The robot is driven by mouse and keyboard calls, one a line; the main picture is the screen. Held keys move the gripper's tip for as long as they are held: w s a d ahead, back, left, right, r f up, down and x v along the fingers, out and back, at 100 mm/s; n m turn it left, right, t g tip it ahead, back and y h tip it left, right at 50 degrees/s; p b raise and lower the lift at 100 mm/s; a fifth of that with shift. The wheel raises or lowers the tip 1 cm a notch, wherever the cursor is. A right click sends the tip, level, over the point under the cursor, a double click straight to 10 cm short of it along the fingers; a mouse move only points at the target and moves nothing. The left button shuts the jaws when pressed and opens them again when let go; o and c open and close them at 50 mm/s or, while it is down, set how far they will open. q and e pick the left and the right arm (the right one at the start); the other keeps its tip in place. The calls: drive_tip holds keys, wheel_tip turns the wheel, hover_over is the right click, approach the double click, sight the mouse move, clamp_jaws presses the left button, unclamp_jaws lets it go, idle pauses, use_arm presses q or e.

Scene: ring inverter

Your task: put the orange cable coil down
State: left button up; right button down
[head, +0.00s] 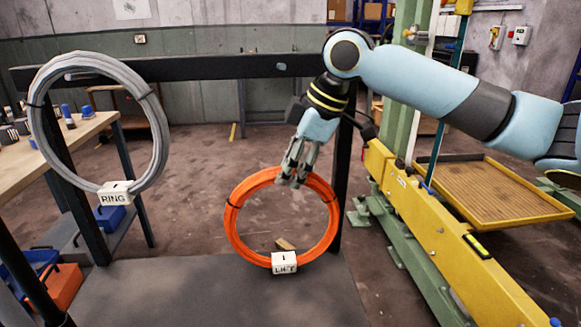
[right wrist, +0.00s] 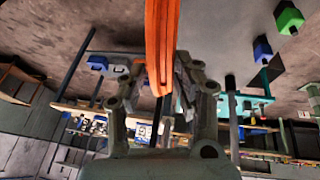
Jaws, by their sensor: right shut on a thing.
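The orange cable coil (head: 233,232) hangs upright from my right gripper (head: 297,178) in the head view, with a white tag marked "LHT" or similar at its bottom. My right gripper is shut on the coil's top edge. In the right wrist view the orange band (right wrist: 161,45) runs between the fingers of the gripper (right wrist: 161,85). The coil's lower edge shows in front of the dark grey surface; I cannot tell whether it touches. My left gripper is not in view.
A grey coil (head: 158,125) with a "RING" tag hangs at the left of a dark rail (head: 220,68). A workbench (head: 75,133) stands at the far left. A yellow beam (head: 440,235) and a tray (head: 490,192) are at the right. The dark grey surface (head: 180,295) has clear room.

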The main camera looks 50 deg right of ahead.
drive_tip(key=c, duration=1)
unclamp_jaws()
drive_tip(key=shift+o, duration=0.2)
drive_tip(key=p+v, duration=0.2)
drive_tip(key=v, duration=0.5)
drive_tip(key=shift+d+r, duration=0.1)
drive_tip(key=shift+r, duration=0.05)
drive_tip(key=p+v, duration=0.4)
drive_tip(key=p, duration=0.4)
drive_tip(key=shift+s+r, duration=0.2)
drive_tip(key=shift+r, duration=0.2)
